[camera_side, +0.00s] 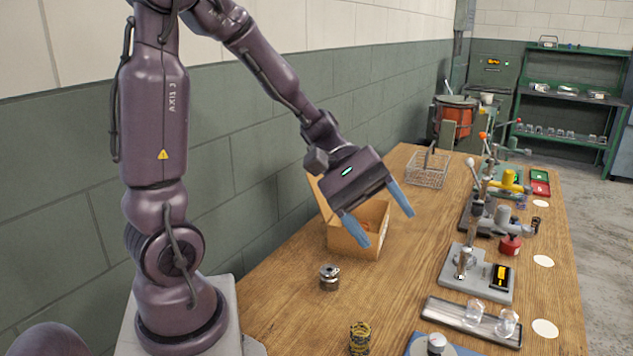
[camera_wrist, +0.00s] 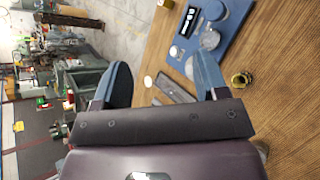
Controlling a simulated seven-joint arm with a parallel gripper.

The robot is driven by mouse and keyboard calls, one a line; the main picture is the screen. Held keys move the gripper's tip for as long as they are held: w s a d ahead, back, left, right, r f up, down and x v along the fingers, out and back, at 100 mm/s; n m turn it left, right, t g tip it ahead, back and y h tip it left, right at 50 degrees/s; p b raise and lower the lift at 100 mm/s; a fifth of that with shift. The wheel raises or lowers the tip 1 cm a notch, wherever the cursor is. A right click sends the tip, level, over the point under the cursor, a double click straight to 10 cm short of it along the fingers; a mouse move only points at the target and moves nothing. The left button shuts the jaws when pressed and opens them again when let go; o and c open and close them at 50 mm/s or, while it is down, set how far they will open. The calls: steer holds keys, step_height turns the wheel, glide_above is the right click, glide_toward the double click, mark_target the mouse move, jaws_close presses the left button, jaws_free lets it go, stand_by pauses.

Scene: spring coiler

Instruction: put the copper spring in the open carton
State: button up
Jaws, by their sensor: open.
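My gripper (camera_side: 378,216) is open and empty, with blue fingers, high above the table at the open carton; its fingers also show in the wrist view (camera_wrist: 162,72). The open cardboard carton (camera_side: 352,243) stands on the wooden table behind the fingers, which hide part of it. A small orange-red patch shows inside, too small to identify. A dark yellow-brown coil (camera_side: 360,338) stands upright at the near edge of the side view. A similar brassy coil shows right of the fingers in the wrist view (camera_wrist: 241,79). I cannot tell whether it is the copper spring.
A grey metal cylindrical piece (camera_side: 329,277) stands in front of the carton. A wire basket (camera_side: 428,170) is farther back. A grey tray (camera_side: 472,321) with clear cups, a lever device (camera_side: 476,272) and other bench tools line the right side. The table's middle is clear.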

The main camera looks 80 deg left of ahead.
steer(key=s+a+r+m+t+y, duration=0.1)
steer(key=s+r+m+y, duration=0.5)
steer(key=s+m+y, duration=0.3)
steer(key=m+y, duration=0.1)
steer(key=m, duration=0.3)
steer(key=shift+t, duration=0.3)
